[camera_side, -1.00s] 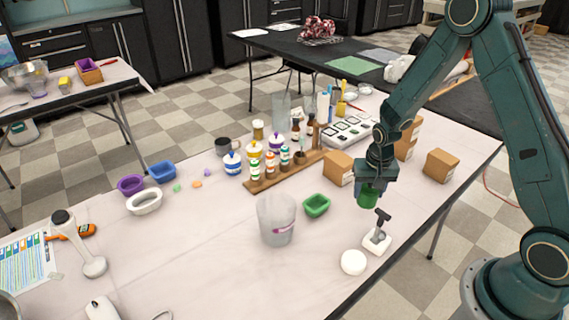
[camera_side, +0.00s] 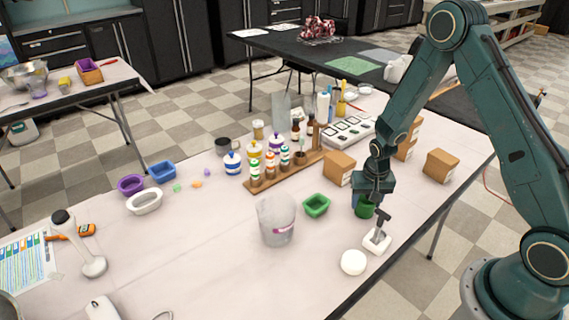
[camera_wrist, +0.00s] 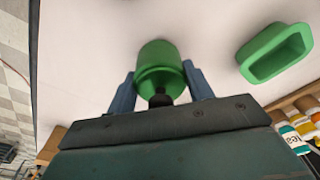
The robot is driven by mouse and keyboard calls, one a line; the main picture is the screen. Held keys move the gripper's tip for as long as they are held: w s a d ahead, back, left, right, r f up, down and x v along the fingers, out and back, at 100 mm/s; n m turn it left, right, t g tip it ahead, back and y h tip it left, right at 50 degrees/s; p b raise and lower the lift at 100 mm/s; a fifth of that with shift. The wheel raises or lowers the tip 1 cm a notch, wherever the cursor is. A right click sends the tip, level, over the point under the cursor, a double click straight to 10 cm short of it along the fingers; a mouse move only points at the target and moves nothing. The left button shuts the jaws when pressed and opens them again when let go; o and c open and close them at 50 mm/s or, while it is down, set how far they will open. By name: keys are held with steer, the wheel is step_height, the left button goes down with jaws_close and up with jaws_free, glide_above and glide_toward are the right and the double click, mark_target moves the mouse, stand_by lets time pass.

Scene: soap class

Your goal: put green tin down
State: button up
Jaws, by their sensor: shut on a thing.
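The green tin (camera_side: 364,208) is a small round green container under my gripper, at the right part of the white table in the side view. My gripper (camera_side: 369,196) is shut on it from above, pointing down. In the wrist view the tin (camera_wrist: 160,66) sits between the two blue-grey fingers of my gripper (camera_wrist: 160,90). The tin is low, at or very near the table top; I cannot tell whether its base touches. My gripper hides its upper part in the side view.
A green soap dish (camera_side: 316,205) stands left of the tin. A white stand with a dark handle (camera_side: 377,238) is close in front, beside a white round piece (camera_side: 353,262). A cardboard box (camera_side: 339,168) is behind. A clear bucket (camera_side: 277,221) stands further left.

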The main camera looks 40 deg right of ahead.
mark_target(369, 202)
steer(key=shift+f, duration=0.1)
steer(key=o, duration=1.1)
step_height(369, 202, up, 12)
steer(key=s, duration=0.1)
steer(key=shift+a, duration=0.45)
steer(key=shift+s, duration=0.1)
